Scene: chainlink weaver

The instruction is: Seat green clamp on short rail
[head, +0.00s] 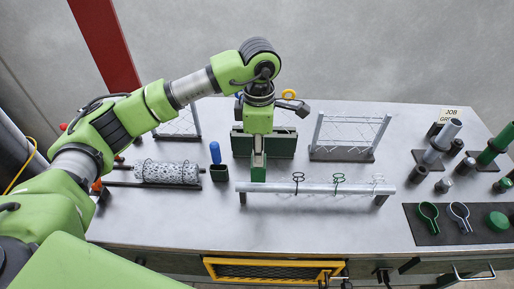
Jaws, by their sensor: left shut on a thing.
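My left gripper (258,160) points straight down, shut on a small dark green piece (258,174) at the left end of the silver rail (318,188). The piece looks like a plain block from here; I cannot tell whether it is a clamp or whether it touches the rail. Another green ring-shaped clamp (428,211) lies on the dark mat (422,236) at right. My right gripper is not in view.
A dark green box (283,143) stands behind my gripper. Left are a blue-handled tool (215,152) in a dark holder and a wire-mesh roll (166,172). A wire rack (345,135) stands behind the rail. Cylinders (440,140) stand at right. The bench front is clear.

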